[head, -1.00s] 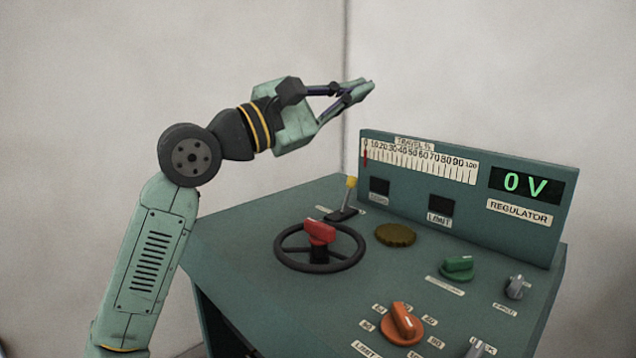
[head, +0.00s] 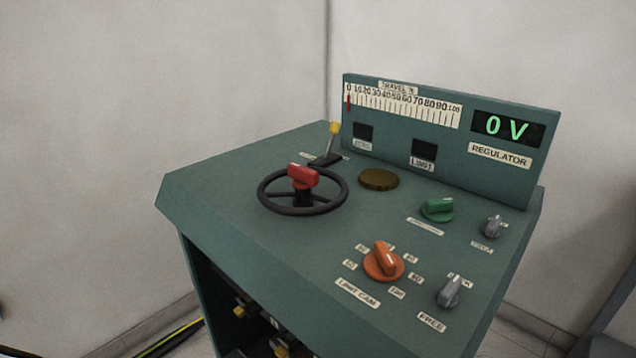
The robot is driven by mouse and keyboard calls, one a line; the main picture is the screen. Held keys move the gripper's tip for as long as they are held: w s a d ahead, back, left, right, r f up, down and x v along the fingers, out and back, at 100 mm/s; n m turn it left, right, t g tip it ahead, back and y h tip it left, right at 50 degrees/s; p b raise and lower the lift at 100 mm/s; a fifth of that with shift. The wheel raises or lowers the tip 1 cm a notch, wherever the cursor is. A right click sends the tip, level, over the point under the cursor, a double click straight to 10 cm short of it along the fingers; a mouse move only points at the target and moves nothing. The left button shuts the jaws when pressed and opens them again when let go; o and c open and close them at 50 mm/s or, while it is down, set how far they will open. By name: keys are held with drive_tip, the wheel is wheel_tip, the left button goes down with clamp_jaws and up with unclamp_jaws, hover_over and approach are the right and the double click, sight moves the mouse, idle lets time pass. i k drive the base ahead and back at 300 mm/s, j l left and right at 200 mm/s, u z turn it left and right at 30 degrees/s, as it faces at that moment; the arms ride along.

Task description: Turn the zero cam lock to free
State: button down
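A small grey knob (head: 450,292) sits at the front right of the green console's sloping top (head: 225,195). A label reading FREE (head: 432,323) lies below it, and a partly covered label, apparently LOCK, lies above it. The knob's handle slants from lower left to upper right; I cannot tell for sure which label it points to. A second grey knob (head: 493,226) stands farther back, and its small label is hard to read. My gripper is not in view.
An orange LIMIT CAM knob (head: 384,262), a green knob (head: 438,209), a brown disc (head: 378,180), a red-handled handwheel (head: 302,192) and a yellow-tipped lever (head: 333,136) share the top. The back panel display (head: 507,126) reads 0 V. Cables lie on the floor.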

sight(491, 232)
drive_tip(key=k+l, duration=0.4)
drive_tip(key=l+z, duration=0.2)
drive_tip(key=z, duration=0.25)
drive_tip(key=l+z, duration=0.2)
drive_tip(key=z, duration=0.2)
